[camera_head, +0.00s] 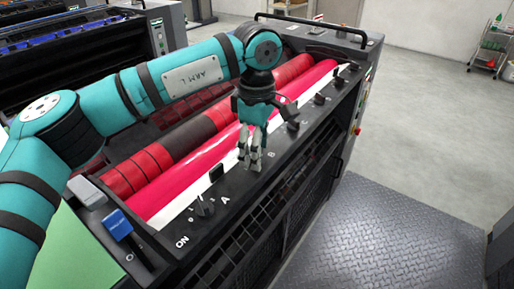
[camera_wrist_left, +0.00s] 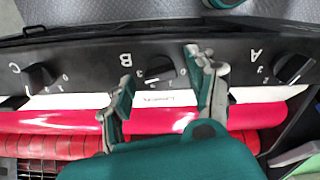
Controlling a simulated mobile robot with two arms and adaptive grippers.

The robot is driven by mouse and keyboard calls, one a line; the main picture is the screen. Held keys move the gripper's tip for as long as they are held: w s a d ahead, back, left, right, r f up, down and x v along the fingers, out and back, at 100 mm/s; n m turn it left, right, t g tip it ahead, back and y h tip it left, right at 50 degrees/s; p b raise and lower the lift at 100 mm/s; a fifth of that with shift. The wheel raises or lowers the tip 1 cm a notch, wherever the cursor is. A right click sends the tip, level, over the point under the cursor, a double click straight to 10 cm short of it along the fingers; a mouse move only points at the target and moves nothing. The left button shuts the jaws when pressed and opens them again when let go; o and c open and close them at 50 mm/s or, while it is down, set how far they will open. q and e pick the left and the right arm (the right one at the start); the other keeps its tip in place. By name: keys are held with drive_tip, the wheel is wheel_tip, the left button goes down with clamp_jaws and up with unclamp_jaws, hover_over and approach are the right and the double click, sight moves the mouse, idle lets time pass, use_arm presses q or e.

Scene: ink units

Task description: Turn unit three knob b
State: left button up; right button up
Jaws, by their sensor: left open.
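Knob B (camera_wrist_left: 158,70) is a black rotary knob on the dark panel (camera_wrist_left: 85,57), beside the white letter B, in the left wrist view. My left gripper (camera_head: 249,166) is open and points down at the panel by the letter B in the head view, where its fingers hide most of the knob. In the left wrist view the two fingers (camera_wrist_left: 165,77) stand on either side of knob B. I cannot tell whether they touch it. My right gripper is in neither view.
Knob A (camera_head: 205,207) and knob C (camera_head: 293,125) flank knob B on the same panel. A pink ink roller (camera_head: 190,172) and red rollers (camera_head: 150,172) run behind it. A blue-capped lever (camera_head: 117,225) is at the near end. Metal floor plate (camera_head: 380,240) lies clear at right.

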use_arm(q)
wheel_tip(320, 180, up, 12)
drive_tip(key=shift+f, duration=0.15)
idle(0.4)
